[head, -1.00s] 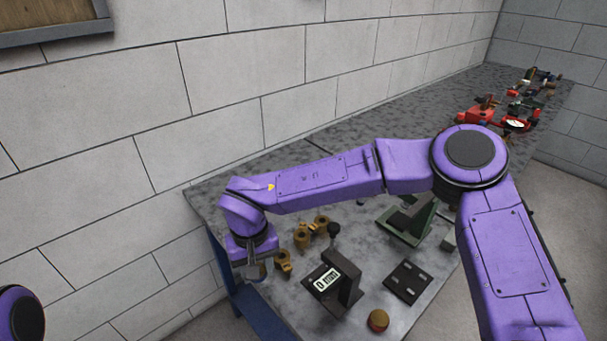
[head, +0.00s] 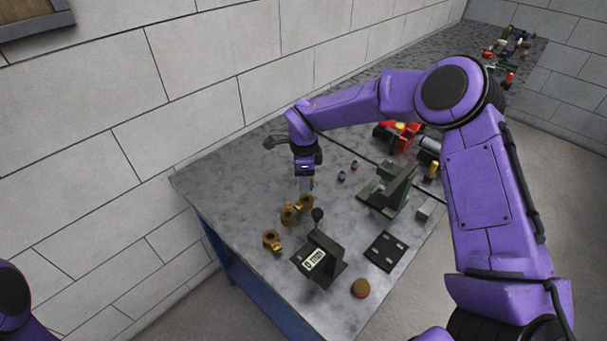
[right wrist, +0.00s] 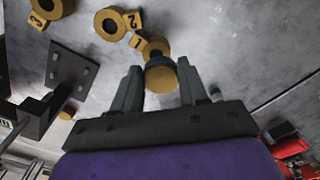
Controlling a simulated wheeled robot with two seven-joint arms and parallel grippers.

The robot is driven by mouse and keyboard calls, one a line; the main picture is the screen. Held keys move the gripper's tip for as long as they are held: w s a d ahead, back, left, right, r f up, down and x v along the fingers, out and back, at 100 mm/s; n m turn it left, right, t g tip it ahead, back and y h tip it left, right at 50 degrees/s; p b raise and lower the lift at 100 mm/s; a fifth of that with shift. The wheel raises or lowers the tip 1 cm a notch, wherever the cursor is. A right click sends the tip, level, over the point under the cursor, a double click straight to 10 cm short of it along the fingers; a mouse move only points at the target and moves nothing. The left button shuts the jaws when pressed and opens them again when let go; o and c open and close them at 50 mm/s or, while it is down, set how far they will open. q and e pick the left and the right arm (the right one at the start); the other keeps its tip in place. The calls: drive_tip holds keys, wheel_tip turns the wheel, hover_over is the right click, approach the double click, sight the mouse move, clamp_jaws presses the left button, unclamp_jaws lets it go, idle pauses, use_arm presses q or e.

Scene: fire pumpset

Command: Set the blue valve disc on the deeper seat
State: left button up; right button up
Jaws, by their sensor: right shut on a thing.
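My right gripper (head: 306,190) points down above the table near the brass seats. In the right wrist view, it (right wrist: 159,82) is shut on the blue valve disc (right wrist: 158,60), which has a blue band and a brass-coloured round end. Three brass ring seats carry number tags: seat 1 (right wrist: 153,44), partly covered by the disc, seat 2 (right wrist: 110,24) beside it, and seat 3 (right wrist: 46,9) farther left. The head view shows seats at the table's left part (head: 272,240). The disc's contact with seat 1 cannot be told. My left gripper is out of view.
A dark gauge with a lit display (head: 318,260) stands in front of the seats. A black slotted plate (head: 386,251), a round brass piece (head: 361,288) and a green fixture (head: 388,192) stand to the right. Red equipment (head: 398,135) lies farther back.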

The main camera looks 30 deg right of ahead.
drive_tip(key=shift+s+a+r, duration=0.1)
drive_tip(key=shift+s+r, duration=0.25)
drive_tip(key=shift+s, duration=0.15)
drive_tip(key=f, duration=0.1)
drive_tip(key=f+b, duration=0.1)
drive_tip(key=shift+w+f, duration=0.3)
drive_tip(key=shift+f, duration=0.1)
drive_tip(key=shift+s+f+b, duration=0.1)
drive_tip(key=shift+f+b, duration=0.7)
drive_tip(key=shift+f, duration=0.1)
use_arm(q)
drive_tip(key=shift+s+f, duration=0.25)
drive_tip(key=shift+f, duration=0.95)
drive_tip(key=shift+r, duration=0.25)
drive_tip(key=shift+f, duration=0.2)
use_arm(e)
drive_tip(key=shift+f, duration=0.3)
drive_tip(key=o, duration=1.3)
drive_tip(key=shift+r, duration=0.1)
